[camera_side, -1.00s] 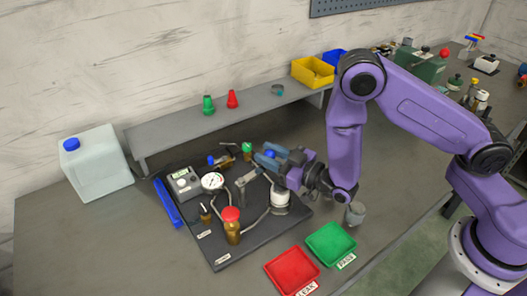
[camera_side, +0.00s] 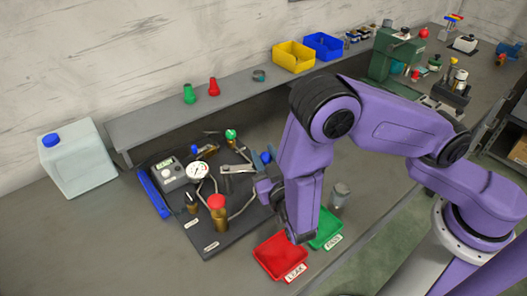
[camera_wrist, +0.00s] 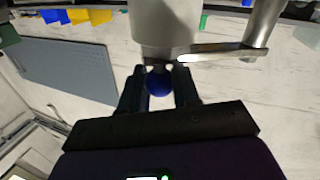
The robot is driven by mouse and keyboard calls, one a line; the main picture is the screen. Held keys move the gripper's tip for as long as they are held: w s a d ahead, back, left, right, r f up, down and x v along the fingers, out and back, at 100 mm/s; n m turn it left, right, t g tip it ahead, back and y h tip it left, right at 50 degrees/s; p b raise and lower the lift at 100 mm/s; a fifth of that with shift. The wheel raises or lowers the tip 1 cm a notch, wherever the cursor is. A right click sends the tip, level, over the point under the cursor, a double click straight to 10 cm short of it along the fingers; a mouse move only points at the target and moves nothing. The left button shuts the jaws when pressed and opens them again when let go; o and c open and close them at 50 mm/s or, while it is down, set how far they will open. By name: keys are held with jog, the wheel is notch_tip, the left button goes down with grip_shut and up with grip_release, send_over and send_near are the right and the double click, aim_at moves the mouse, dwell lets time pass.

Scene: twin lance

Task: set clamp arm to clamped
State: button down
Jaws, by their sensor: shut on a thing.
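The clamp arm (camera_side: 238,169) is a flat metal bar on the dark fixture board. In the wrist view, the bar (camera_wrist: 215,52) runs from a metal post (camera_wrist: 262,28) to the underside of a white cylinder as pictured (camera_wrist: 165,25). A blue ball knob (camera_wrist: 159,86) sits near the bar's end, between the fingers of my gripper (camera_wrist: 158,76). My gripper (camera_side: 265,172) is shut on this knob. In the side view my arm hides the white cylinder and part of the gripper.
The board (camera_side: 205,241) carries a gauge (camera_side: 198,170), a red-capped brass fitting (camera_side: 217,214) and hoses. A red tray (camera_side: 265,262) and green tray (camera_side: 318,240) lie close to my arm. A grey shelf (camera_side: 150,128) runs behind.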

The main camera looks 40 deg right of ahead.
jog(key=shift+s+a+m+g+h, duration=0.35)
jog(key=shift+m+h, duration=0.25)
jog(key=shift+h, duration=0.3)
jog(key=shift+s, duration=0.1)
jog(key=c, duration=0.9)
grip_release()
jog(key=shift+o, duration=0.2)
jog(key=v, duration=1.7)
jog(key=shift+a, duration=0.15)
jog(key=shift+s, duration=0.15)
